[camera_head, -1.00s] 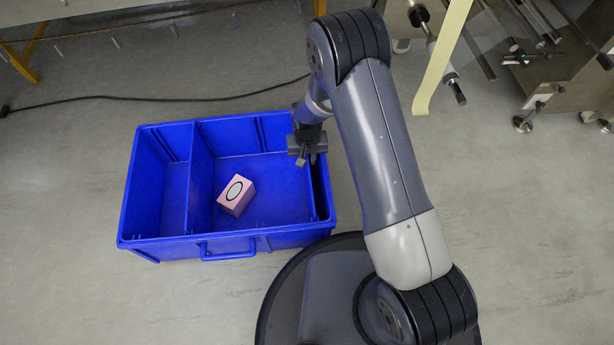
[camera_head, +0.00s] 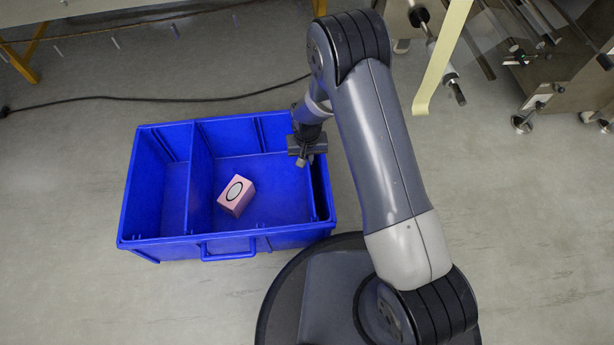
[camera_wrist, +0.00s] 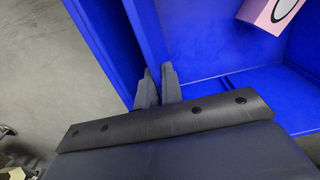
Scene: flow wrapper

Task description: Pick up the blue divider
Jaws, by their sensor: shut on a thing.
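The blue divider (camera_wrist: 148,32) is a thin upright panel close to the bin's right wall, seen in the wrist view. My gripper (camera_wrist: 160,82) is shut on its upper edge, with one finger on each side. In the head view my gripper (camera_head: 304,160) is at the right side of the blue bin (camera_head: 228,246), pointing down. The wrist partly hides the divider there. Another blue divider (camera_head: 201,170) stands upright left of the middle of the bin, apart from my gripper.
A pink box (camera_head: 236,196) with a white oval lies on the bin floor between the two dividers. The bin's left compartment is empty. A black cable (camera_head: 170,99) runs on the floor behind the bin. Machine parts (camera_head: 545,60) stand at the upper right.

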